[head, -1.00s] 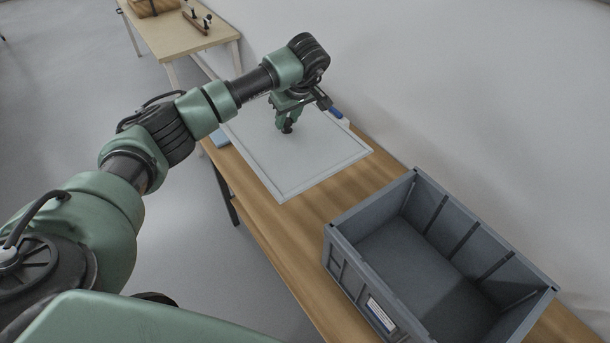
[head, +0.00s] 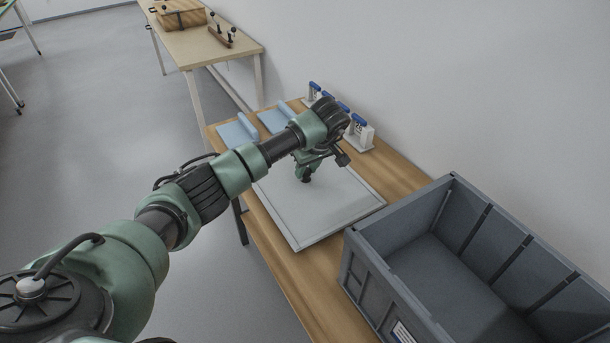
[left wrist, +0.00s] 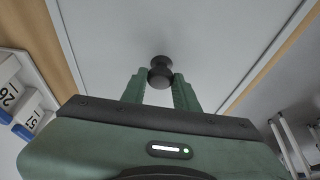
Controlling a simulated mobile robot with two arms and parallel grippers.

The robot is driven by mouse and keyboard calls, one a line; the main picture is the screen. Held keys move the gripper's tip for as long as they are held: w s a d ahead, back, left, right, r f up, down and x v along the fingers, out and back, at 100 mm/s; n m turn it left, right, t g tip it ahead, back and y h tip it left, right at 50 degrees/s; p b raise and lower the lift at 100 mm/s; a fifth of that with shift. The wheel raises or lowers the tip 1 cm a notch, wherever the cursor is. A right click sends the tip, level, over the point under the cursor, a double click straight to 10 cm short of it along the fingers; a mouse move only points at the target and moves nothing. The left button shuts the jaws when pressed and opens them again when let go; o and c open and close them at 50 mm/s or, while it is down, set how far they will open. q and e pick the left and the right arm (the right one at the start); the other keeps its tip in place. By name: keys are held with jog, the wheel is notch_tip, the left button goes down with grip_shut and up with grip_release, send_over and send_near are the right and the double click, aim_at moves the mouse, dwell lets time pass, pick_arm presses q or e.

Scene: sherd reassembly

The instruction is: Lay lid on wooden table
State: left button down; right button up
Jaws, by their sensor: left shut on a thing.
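The lid (head: 325,210) is a flat pale grey panel with a thin rim and a black knob (left wrist: 160,62) in its middle. In the head view it lies level over the wooden table (head: 290,285), beside the grey crate. My left gripper (head: 306,176) points down at the lid's middle and is shut on the knob. In the left wrist view, its two green fingers (left wrist: 160,84) close around the knob's neck. I cannot tell whether the lid touches the table or hangs just above it. My right gripper is not in view.
The deep grey crate (head: 362,284) stands at the table's near end. Blue cloth-like pieces (head: 237,131) and white numbered blocks with blue tops (head: 360,132) are at the far end. Another table (head: 190,45) with a wooden box (head: 181,14) stands beyond.

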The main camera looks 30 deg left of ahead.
pick_arm(q)
jog(key=shift+w, duration=0.1)
jog(key=shift+f, duration=0.1)
jog(key=c, duration=1.2)
grip_release()
jog(key=shift+o, duration=0.6)
jog(key=shift+r, duration=0.3)
jog(key=v, duration=1.1)
jog(key=shift+s+d+r, duration=0.2)
jog(key=shift+r, duration=0.1)
